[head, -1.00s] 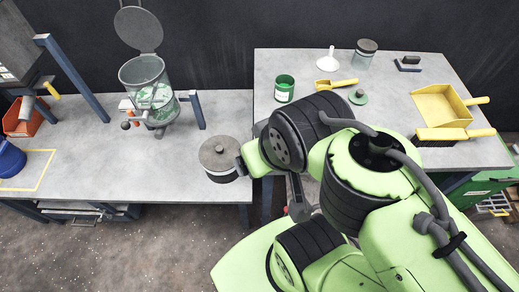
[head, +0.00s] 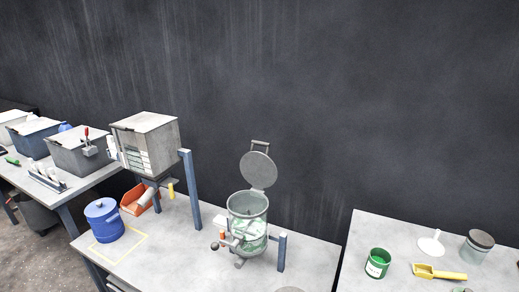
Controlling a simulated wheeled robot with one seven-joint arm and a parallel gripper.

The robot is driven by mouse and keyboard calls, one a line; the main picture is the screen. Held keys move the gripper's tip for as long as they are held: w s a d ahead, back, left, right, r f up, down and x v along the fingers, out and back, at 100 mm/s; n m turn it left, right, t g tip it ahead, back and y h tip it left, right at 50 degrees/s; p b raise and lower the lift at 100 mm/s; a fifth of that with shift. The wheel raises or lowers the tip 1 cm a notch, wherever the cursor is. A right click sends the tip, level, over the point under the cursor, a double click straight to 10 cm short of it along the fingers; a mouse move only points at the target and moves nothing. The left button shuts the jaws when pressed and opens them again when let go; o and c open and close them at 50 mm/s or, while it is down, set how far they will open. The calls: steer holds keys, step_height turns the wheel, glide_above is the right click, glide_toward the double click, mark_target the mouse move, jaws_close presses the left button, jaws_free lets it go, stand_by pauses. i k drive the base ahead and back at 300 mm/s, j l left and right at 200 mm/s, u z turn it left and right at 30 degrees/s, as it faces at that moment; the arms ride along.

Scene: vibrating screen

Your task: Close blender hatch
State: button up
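The blender (head: 248,212) is a clear, round vessel with whitish-green contents, mounted on the middle bench. Its hatch (head: 258,170) is a round grey lid that stands open, raised at the back rim with a handle at its top. A dark knob on a lever (head: 216,246) sticks out at the vessel's lower left. My gripper and arm are outside the head view, so what the gripper does is hidden.
A grey box on blue posts (head: 146,146), a blue lidded pot (head: 104,220) and an orange bin (head: 140,199) stand left of the blender. A green can (head: 377,263) and yellow scoop (head: 440,272) lie on the right bench. A grey round top (head: 290,290) shows at the bottom edge.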

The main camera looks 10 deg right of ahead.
mark_target(257, 168)
steer(key=j, duration=0.75)
steer(key=i+j+u, duration=0.1)
steer(key=i+j, duration=0.2)
steer(key=j, duration=0.2)
steer(key=i+j+u, duration=0.15)
steer(key=i+j, duration=0.2)
steer(key=j, duration=0.1)
